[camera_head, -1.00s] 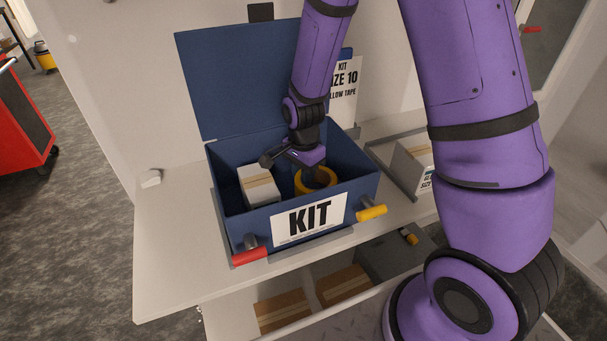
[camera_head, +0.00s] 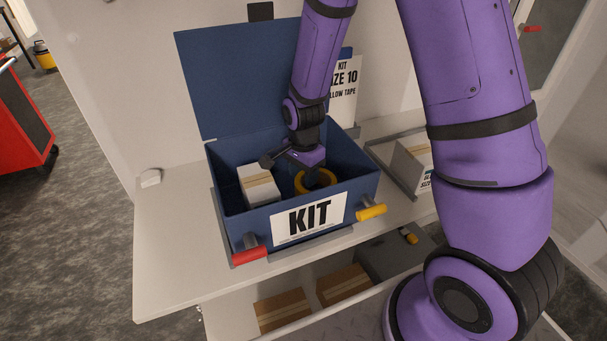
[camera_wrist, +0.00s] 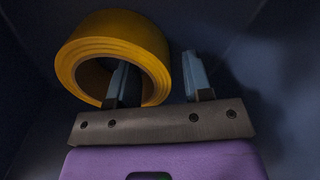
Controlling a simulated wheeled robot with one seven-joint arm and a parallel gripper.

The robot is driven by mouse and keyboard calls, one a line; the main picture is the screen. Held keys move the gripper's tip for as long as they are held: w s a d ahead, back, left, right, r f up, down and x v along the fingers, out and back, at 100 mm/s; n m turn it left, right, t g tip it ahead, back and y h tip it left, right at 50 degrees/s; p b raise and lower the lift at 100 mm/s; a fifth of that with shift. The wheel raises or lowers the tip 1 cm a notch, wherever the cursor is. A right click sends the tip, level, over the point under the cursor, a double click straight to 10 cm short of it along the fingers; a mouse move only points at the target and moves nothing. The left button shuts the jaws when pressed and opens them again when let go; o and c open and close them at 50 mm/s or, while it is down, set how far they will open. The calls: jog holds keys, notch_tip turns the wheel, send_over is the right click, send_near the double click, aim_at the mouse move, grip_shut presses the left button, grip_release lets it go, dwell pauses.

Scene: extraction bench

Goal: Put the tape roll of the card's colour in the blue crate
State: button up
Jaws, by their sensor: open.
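The blue crate (camera_head: 233,229) stands open on the bench, with a KIT label on its front. The card (camera_head: 345,92) behind it reads KIT, size 10 and yellow tape, partly covered. A yellow tape roll (camera_head: 300,186) is inside the crate, in its right part, and it also shows in the wrist view (camera_wrist: 80,50). My gripper (camera_wrist: 158,68) is inside the crate and open. In the wrist view one finger overlaps the roll's hole and the other is to the right of the roll. Contact with the roll cannot be told.
A white box with a tan band (camera_head: 259,186) is in the crate's left part. Red (camera_head: 250,256) and yellow (camera_head: 371,212) handles are at the crate's front. A grey tray (camera_head: 400,186) with a box is to the right.

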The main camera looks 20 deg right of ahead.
notch_tip(320, 180, up, 12)
jog(key=s+d+r+n+t, duration=0.1)
jog(key=s+d+r+n, duration=0.2)
jog(key=r, duration=0.4)
jog(key=s+d+r+n+t, duration=0.1)
jog(key=s+r+n, duration=0.2)
jog(key=s+r, duration=0.25)
jog(key=s+d+r+n+t, duration=0.1)
jog(key=s+r+n, duration=0.2)
jog(key=s, duration=0.4)
jog(key=s+d+r+n+t, duration=0.1)
jog(key=s+r+n+t, duration=0.1)
jog(key=s+r+n, duration=0.2)
jog(key=s+r, duration=0.1)
jog(key=s, duration=0.2)
jog(key=shift+d+n, duration=0.3)
jog(key=shift+d, duration=0.1)
jog(key=shift+r, duration=0.1)
